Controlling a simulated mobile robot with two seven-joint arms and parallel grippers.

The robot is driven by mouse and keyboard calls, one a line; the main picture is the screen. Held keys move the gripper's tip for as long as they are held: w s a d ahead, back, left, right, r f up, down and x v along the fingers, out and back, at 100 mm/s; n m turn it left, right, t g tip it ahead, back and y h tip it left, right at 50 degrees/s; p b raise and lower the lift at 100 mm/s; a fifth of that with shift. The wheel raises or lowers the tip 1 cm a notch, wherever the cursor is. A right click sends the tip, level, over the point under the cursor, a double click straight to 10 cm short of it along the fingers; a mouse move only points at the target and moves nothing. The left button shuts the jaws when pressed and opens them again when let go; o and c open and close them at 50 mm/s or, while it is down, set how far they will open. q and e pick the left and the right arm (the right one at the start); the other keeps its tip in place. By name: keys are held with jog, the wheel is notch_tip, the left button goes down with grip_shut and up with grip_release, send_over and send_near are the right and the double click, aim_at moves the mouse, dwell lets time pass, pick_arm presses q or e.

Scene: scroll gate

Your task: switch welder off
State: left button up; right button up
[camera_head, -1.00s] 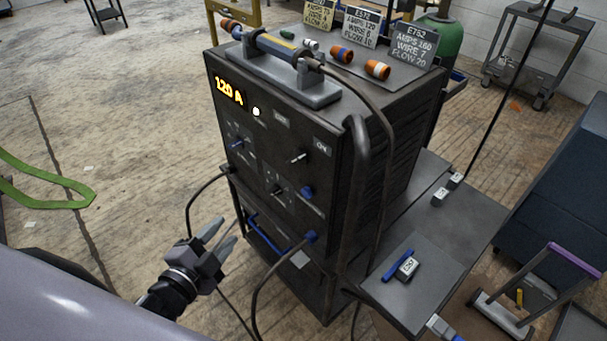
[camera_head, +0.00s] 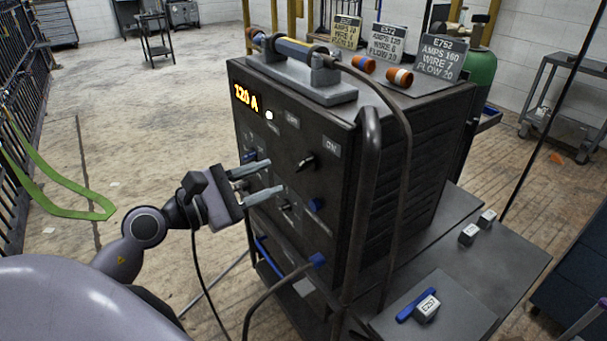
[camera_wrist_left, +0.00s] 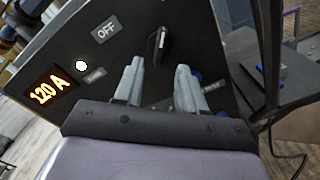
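The welder (camera_head: 290,218) is a dark box with a lit display (camera_head: 246,99) reading 120 A and a glowing white indicator (camera_head: 269,115). Its black rotary switch (camera_head: 306,162) sits between the OFF label (camera_head: 292,119) and the ON label (camera_head: 333,148), its handle tilted toward ON. The switch also shows in the left wrist view (camera_wrist_left: 159,43), with OFF (camera_wrist_left: 104,31) to its left. My left gripper (camera_head: 275,178) is open and empty in front of the panel, left of and slightly below the switch. In the wrist view its fingers (camera_wrist_left: 159,68) are apart, below the switch. My right gripper is not in view.
A blue knob (camera_head: 316,204) and a cable plug (camera_head: 317,259) are lower on the panel. A bent tube handle (camera_head: 366,180) stands at the welder's front right edge. A side shelf (camera_head: 440,300) holds labelled blocks. The floor left of the welder is mostly open.

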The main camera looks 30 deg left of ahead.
aim_at(298, 167)
pick_arm(q)
jog(key=shift+p+x, duration=0.65)
jog(key=shift+x, duration=2.8)
jog(key=shift+c, duration=0.3)
grip_shut()
